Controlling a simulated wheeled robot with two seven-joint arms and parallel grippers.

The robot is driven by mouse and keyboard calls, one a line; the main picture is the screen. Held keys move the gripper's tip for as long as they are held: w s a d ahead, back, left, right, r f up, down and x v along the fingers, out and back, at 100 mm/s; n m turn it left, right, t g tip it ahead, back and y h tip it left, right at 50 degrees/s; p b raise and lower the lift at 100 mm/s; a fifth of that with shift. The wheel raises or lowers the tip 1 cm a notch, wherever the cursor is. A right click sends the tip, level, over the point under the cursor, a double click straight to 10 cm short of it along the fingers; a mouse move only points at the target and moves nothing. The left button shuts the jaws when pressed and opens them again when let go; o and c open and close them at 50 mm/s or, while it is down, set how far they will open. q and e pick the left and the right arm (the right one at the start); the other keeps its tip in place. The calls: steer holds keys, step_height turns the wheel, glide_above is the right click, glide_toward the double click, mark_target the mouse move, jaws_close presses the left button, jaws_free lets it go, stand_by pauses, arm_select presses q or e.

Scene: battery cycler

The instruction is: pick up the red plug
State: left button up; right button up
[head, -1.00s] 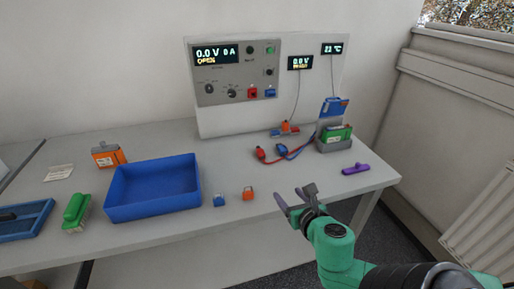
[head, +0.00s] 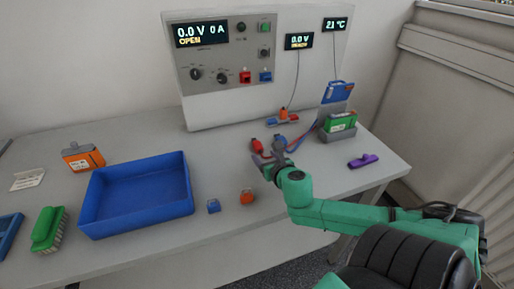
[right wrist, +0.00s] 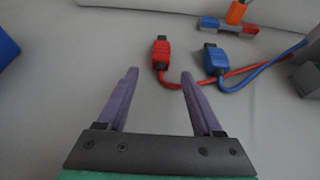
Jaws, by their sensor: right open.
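The red plug (right wrist: 161,52) lies on the table with its red cable running off to the right in the right wrist view. It also shows in the head view (head: 257,146), just past my right gripper. My right gripper (right wrist: 158,72) is open and empty. Its two purple fingers point at the red plug, which is just ahead of the gap between the tips. The right gripper in the head view (head: 266,159) partly covers the cables. My left gripper is not in view.
A blue plug (right wrist: 213,60) lies close to the right of the red one. A cell holder (head: 338,134) with a green pack stands to the right. A blue bin (head: 138,230), a small blue block (head: 213,206) and an orange block (head: 247,197) sit to the left. A purple object (head: 364,161) lies right.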

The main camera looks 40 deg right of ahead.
mark_target(260, 150)
steer(key=x, duration=0.4)
steer(key=shift+r, duration=0.2)
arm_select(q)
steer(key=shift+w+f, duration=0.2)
arm_select(e)
steer(key=shift+c, duration=0.3)
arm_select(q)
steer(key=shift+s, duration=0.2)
arm_select(e)
steer(key=shift+r, duration=0.1)
jaws_close()
steer(key=shift+r, duration=0.1)
arm_select(q)
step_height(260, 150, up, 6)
steer(key=p, duration=0.5)
arm_select(e)
step_height(260, 150, up, 20)
